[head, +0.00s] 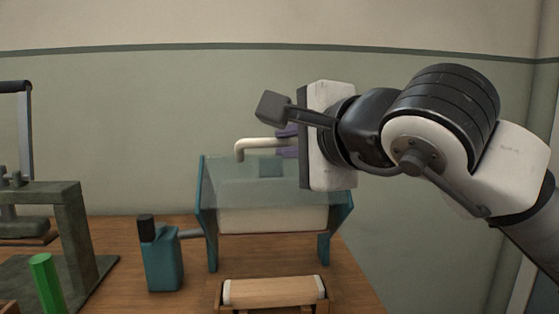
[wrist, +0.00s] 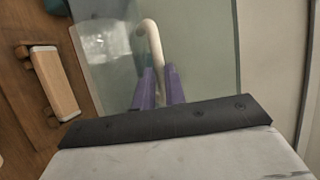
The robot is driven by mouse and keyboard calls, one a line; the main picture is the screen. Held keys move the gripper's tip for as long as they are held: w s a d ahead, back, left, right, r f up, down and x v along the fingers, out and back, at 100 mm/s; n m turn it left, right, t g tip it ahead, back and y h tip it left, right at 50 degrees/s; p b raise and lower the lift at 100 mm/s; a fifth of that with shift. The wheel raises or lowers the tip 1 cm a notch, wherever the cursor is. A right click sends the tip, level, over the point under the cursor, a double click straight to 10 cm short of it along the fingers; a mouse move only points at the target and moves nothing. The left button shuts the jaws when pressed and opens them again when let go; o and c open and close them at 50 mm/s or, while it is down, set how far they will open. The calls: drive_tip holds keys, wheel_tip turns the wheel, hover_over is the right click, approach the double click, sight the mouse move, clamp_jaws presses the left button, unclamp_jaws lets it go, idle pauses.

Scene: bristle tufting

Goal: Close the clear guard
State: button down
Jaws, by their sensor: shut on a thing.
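The clear guard (head: 228,172) is a see-through panel between the teal side plates of a machine (head: 207,215), above a pale block (head: 272,220). It also shows in the wrist view (wrist: 112,75). A cream bent handle (head: 258,144) stands at the guard's upper part; its curved end shows in the wrist view (wrist: 150,32). My gripper (head: 287,142) reaches in from the right, its purple fingers (wrist: 158,88) shut on the handle. The exact contact is partly hidden by the fingers. I cannot tell how far the guard is from its closed position.
A wooden block in a holder (head: 272,291) stands in front of the machine. A teal bottle with a black cap (head: 163,262) is to its left. A grey press (head: 70,225) and a green cylinder (head: 44,280) are farther left. The wall is close behind.

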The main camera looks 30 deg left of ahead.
drive_tip(key=s+d+f+n+t+y+b, duration=0.1)
drive_tip(key=s+d+f+y+b, duration=0.1)
drive_tip(key=f+b, duration=0.5)
drive_tip(key=s+d+f+n+t+y+b, duration=0.1)
drive_tip(key=s+f+b, duration=0.3)
drive_tip(key=f+b, duration=0.4)
drive_tip(key=d+t+y+b, duration=0.1)
drive_tip(key=b, duration=0.6)
drive_tip(key=shift+s+d+f+n+y, duration=0.15)
drive_tip(key=shift+s+f+n+y, duration=0.15)
drive_tip(key=shift+s+y, duration=0.1)
drive_tip(key=c, duration=1.5)
unclamp_jaws()
drive_tip(key=shift+w, duration=0.1)
drive_tip(key=shift+o, duration=0.2)
